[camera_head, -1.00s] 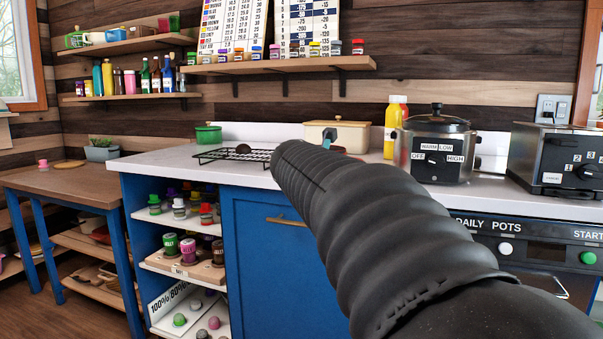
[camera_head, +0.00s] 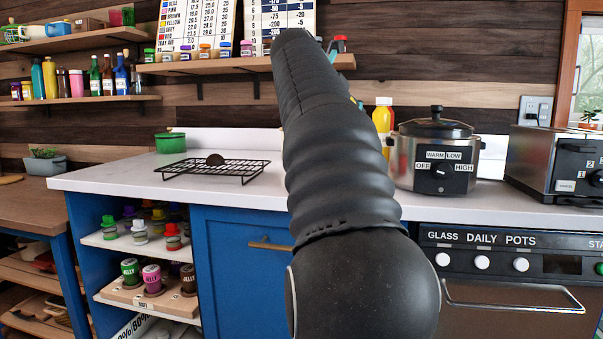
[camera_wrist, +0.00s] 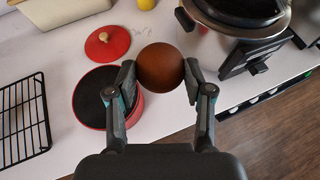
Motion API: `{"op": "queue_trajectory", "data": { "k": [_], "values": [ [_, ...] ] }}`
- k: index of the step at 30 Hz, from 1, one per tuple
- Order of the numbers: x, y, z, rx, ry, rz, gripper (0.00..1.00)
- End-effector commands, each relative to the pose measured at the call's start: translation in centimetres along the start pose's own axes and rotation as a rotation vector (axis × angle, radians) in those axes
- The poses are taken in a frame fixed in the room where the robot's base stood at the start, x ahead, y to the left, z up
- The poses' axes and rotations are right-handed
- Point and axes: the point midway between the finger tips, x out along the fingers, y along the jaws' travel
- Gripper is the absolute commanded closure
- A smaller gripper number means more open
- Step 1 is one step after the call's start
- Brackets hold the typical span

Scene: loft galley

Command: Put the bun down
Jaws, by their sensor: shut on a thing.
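In the wrist view, my gripper (camera_wrist: 160,75) is shut on a round brown bun (camera_wrist: 160,66), with one finger on each side of it. The bun is above the white counter, between an open red pot (camera_wrist: 138,110) and a slow cooker (camera_wrist: 225,15). The pot has a dark inside, partly covered by my left finger. Its red lid (camera_wrist: 107,43) lies on the counter beyond it. In the head view my arm hides the gripper, the held bun and the red pot.
A shelf (camera_head: 230,66) overhangs the counter.

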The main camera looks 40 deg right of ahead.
Motion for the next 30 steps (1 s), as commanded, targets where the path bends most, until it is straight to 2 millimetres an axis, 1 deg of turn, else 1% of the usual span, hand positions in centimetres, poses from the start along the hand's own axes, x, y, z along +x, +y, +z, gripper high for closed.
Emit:
{"op": "queue_trajectory", "data": {
  "k": [3,9,15,19,23,26,30],
  "values": [
    [0.9,2.2,-1.2,-0.004,0.002,0.003,0.77],
    [2.4,6.1,-3.1,-0.004,0.002,0.002,0.77],
    [3.6,9.6,-4.7,-0.002,0.001,0.003,0.77],
    [4.0,10.7,-5.2,0.0,-0.001,0.001,0.77],
    [4.3,11.0,-5.6,0.001,-0.001,0.001,0.77],
    [4.7,11.0,-6.6,-0.001,0.0,0.0,0.77],
    [5.6,10.9,-8.4,0.0,0.0,0.001,0.77]
  ]
}}
